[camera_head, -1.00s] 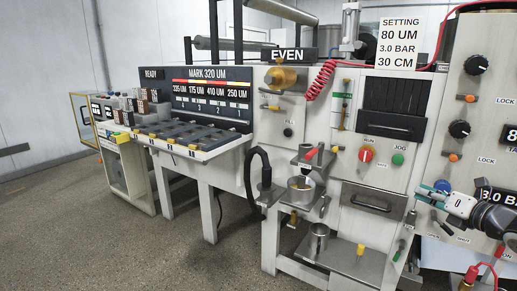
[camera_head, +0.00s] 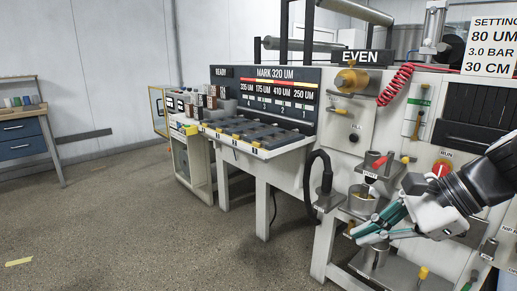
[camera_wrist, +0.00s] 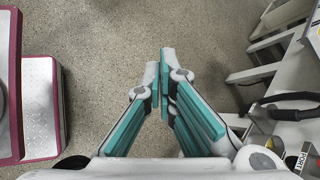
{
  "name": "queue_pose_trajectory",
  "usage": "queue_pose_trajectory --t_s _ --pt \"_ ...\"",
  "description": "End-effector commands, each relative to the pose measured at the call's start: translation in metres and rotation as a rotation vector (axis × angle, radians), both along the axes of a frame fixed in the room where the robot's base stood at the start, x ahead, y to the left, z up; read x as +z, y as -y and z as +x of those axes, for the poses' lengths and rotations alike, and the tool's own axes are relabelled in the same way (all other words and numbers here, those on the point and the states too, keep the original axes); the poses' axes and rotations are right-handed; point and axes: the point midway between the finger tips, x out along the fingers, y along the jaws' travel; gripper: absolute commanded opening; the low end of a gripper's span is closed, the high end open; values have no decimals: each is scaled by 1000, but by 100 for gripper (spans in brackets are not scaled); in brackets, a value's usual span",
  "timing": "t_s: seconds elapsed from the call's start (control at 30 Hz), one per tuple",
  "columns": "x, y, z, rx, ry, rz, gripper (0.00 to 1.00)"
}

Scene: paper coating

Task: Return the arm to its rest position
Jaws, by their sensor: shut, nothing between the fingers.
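My gripper (camera_head: 375,229) is at the lower right of the head view, on the end of my dark and white arm, in front of the coating machine (camera_head: 290,165). Its teal-padded fingers are together with nothing held. In the wrist view my gripper (camera_wrist: 166,85) points over bare speckled floor. In the head view its fingers overlap the area just below a metal cup (camera_head: 363,196) on a small shelf; I cannot tell how far apart they are.
The machine has a red-handled valve (camera_head: 377,165), a black hose (camera_head: 322,170) and a lower shelf with a metal can (camera_head: 376,256). A blue workbench (camera_head: 25,140) stands at the far left. The floor (camera_head: 130,220) between is clear.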

Motion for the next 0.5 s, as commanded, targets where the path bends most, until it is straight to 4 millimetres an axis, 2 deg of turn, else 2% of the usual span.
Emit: queue_pose_trajectory --t_s 0.03,0.1,0.2,0.3,0.5 --pt "1 -21 -23 138 24 -88 0" --pt "-1 -37 -55 320 55 -204 0" --pt "-5 -50 -99 579 100 -362 0" --pt "-9 -50 -137 809 145 -502 0" --pt "-14 -35 -183 1136 211 -700 0"
